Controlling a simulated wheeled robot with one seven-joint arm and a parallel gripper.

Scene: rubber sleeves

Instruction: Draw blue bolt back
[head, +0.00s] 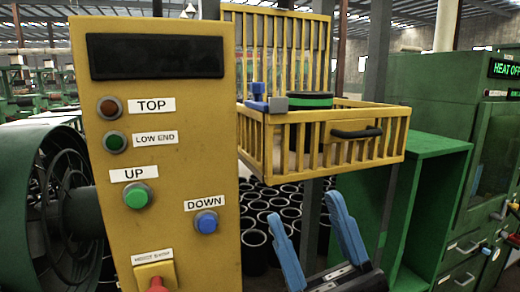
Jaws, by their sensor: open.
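The blue bolt (259,103) is a small blue piece with an upright knob, mounted at the top left front corner of the yellow slatted cage (345,116). A grey block (279,104) adjoins its right end. My gripper (305,208) has two blue fingers pointing up, spread apart with nothing between them. It shows low in the picture, below and to the right of the bolt, and touches neither bolt nor cage. I cannot tell from this view how far the bolt is slid.
A yellow control panel (165,230) with buttons fills the left foreground. A black handle (356,132) is on the cage front. A green-banded black cylinder (310,101) shows at the cage. Several black sleeves (258,213) stand below. A green cabinet (428,215) is at right.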

